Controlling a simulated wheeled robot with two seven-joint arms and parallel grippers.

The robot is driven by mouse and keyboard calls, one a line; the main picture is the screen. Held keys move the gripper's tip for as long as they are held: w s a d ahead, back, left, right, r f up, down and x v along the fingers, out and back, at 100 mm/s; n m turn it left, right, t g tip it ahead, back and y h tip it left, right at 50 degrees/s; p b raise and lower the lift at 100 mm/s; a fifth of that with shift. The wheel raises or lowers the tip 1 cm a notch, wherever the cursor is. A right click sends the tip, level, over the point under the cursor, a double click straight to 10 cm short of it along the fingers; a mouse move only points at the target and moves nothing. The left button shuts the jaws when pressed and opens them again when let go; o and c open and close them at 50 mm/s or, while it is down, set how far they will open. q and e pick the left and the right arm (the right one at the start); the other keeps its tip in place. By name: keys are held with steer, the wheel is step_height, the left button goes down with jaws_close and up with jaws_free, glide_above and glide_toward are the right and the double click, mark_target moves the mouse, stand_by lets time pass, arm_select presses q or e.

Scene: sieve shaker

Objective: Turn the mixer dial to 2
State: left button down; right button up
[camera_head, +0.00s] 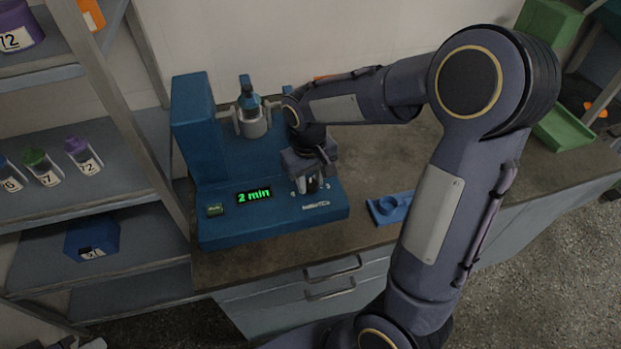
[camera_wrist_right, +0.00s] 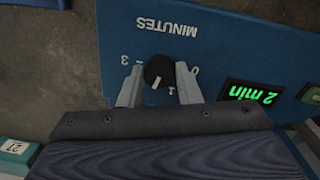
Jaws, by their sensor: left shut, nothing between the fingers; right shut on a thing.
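The blue mixer (camera_head: 205,150) stands on the counter in the head view, its green display (camera_head: 254,195) reading "2 min". The black dial (camera_wrist_right: 158,71) is on the panel under "MINUTES", upside down in the right wrist view. Its white pointer line points down and slightly left, just left of the 1 mark. The 0 and 3 marks show; no 2 numeral is visible. My right gripper (camera_wrist_right: 157,86) is shut on the dial, a finger on each side; in the head view it (camera_head: 310,183) covers most of the dial. My left gripper (camera_head: 86,343) is partly visible at the bottom left edge, shut and empty.
A bottle (camera_head: 248,98) sits in a grey holder on the mixer. A small blue tray (camera_head: 390,209) lies on the counter right of the mixer. A shelf (camera_head: 120,215) with labelled jars stands at left. My right arm hides much of the counter.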

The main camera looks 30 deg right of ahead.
mark_target(309, 184)
steer(key=shift+m, duration=1.5)
steer(key=o, duration=1)
steer(key=shift+c, duration=0.2)
step_height(309, 184, up, 8)
steer(key=shift+a+f+p, duration=0.1)
steer(key=shift+p, duration=0.25)
